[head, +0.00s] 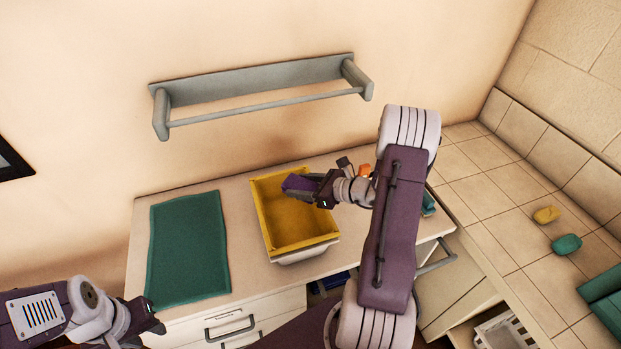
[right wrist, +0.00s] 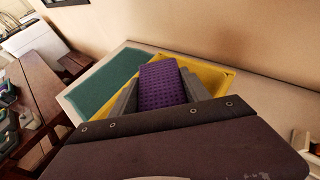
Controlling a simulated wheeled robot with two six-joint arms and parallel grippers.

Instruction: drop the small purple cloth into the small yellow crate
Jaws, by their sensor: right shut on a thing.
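The small purple cloth (head: 298,183) is held in my right gripper (head: 314,188), over the far part of the small yellow crate. In the right wrist view the purple cloth (right wrist: 162,86) sits between the two fingers of my right gripper (right wrist: 160,98), with the yellow crate (right wrist: 215,80) behind and below it. The yellow crate (head: 268,225) stands on the counter, open at the top, and its visible floor looks empty. My left gripper (head: 150,318) is at the lower left, in front of the counter and away from the crate; its fingers are too small to read.
A green mat (head: 187,245) lies left of the crate on the counter (head: 240,280). A grey wall rail (head: 262,95) is above. An orange thing (head: 365,170) is partly behind my right arm. Yellow (head: 546,215) and green (head: 567,245) pieces lie on the tiles.

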